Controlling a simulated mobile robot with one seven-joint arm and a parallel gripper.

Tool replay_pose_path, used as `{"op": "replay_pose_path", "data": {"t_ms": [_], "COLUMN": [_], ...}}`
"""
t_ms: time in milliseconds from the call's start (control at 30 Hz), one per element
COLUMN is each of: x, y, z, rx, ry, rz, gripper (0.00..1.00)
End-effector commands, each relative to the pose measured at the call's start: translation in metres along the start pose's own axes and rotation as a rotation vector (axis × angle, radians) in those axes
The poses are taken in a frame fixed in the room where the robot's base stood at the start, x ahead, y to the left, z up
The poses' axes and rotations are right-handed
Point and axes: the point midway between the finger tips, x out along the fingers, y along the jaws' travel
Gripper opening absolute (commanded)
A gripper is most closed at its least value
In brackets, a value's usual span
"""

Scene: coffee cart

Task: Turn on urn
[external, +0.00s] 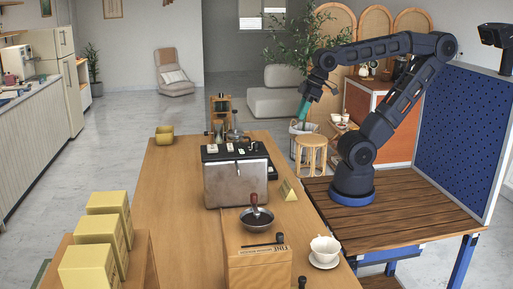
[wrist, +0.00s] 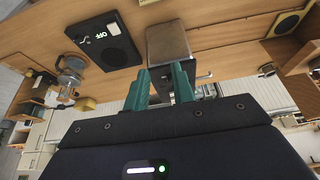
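A black box marked OFF (wrist: 103,38), with a round dark disc on its face, shows in the wrist view. Next to it is a metal box-shaped machine (wrist: 167,46). In the external view the metal machine (external: 236,180) stands on the wooden counter, with a dark top and a black piece at its right side. I cannot tell for sure which of these is the urn. My gripper (external: 303,112) hangs in the air beyond the counter's right side, apart from the machine. Its teal fingers (wrist: 161,70) are apart, with nothing seen held between them.
A dark bowl with a red-handled tool (external: 257,219), a white cup on a saucer (external: 325,250) and a wooden box (external: 258,268) are at the near end. Yellow boxes (external: 97,229) stand at the left. A stool (external: 311,143) is near my gripper. The counter (external: 175,190) left of the machine is clear.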

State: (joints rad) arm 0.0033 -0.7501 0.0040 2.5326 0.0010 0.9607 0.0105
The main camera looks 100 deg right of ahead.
Motion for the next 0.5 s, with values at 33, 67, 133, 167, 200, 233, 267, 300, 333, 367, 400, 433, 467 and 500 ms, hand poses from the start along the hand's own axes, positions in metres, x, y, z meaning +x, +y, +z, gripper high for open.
{"op": "replay_pose_path", "data": {"t_ms": [33, 67, 133, 167, 200, 233, 267, 300, 333, 367, 400, 433, 467, 500], "x": [-0.001, -0.001, -0.002, -0.003, -0.004, -0.004, -0.005, -0.006, -0.006, -0.007, -0.007, -0.007, -0.007, -0.007], "y": [0.0, 0.0, -0.001, -0.001, -0.001, -0.001, -0.002, -0.002, -0.002, -0.002, -0.003, -0.003, -0.004, -0.004], "z": [-0.003, -0.006, -0.014, -0.018, -0.025, -0.03, -0.036, -0.044, -0.05, -0.056, -0.064, -0.07, -0.075, -0.083], "rx": [0.012, 0.025, 0.067, 0.091, 0.126, 0.156, 0.186, 0.229, 0.262, 0.294, 0.337, 0.37, 0.402, 0.444], "ry": [-0.004, -0.007, -0.021, -0.027, -0.037, -0.045, -0.053, -0.063, -0.072, -0.079, -0.089, -0.096, -0.105, -0.113], "rz": [0.001, 0.002, 0.007, 0.009, 0.013, 0.017, 0.021, 0.028, 0.034, 0.04, 0.048, 0.054, 0.06, 0.069], "gripper": [0.15, 0.09, 0.0, 0.0, 0.0, 0.0, 0.0, 0.0, 0.0, 0.0, 0.0, 0.0, 0.0, 0.0]}}
